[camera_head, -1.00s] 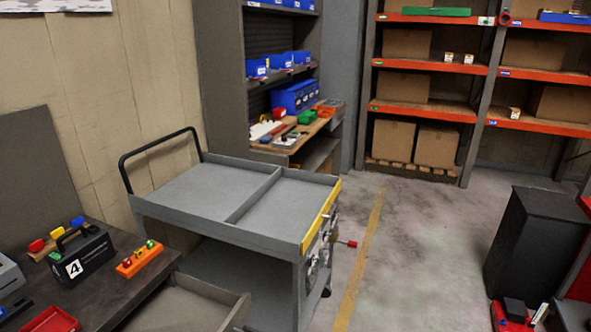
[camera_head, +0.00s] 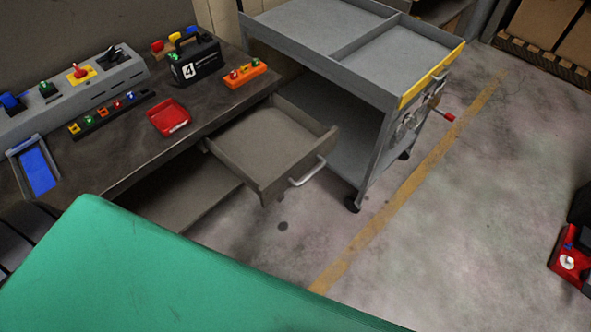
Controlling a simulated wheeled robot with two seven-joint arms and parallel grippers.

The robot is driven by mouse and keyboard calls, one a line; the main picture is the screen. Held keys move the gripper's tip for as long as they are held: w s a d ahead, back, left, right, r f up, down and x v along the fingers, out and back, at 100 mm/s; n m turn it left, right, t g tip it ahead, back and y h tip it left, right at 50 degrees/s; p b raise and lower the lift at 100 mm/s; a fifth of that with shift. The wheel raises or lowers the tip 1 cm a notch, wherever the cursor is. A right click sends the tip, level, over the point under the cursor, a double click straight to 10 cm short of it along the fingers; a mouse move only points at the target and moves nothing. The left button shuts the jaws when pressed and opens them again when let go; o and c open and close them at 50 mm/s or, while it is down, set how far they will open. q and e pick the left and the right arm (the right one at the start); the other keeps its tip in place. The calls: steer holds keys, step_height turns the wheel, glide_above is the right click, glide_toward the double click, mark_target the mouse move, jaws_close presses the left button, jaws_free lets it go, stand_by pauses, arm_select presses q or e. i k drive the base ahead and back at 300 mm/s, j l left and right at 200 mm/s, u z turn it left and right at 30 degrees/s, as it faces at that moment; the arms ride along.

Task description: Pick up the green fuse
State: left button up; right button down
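A black strip (camera_head: 103,116) on the dark workbench holds a row of small coloured pieces. A small green piece (camera_head: 88,121) sits in it near its left end, between a yellow and an orange one; it looks like the green fuse, but it is too small to be sure. An orange block (camera_head: 246,76) further back on the bench also carries small red and green pieces. Neither of my grippers is in view.
A grey switch panel (camera_head: 75,97), red tray (camera_head: 169,118), blue-lined tray (camera_head: 38,170) and black case marked 4 (camera_head: 194,61) stand on the workbench (camera_head: 130,146). An open drawer (camera_head: 266,148) juts out beside a grey cart (camera_head: 335,73). A large green surface (camera_head: 150,270) fills the lower left.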

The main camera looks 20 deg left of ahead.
mark_target(44, 85)
steer(key=u, duration=2.2)
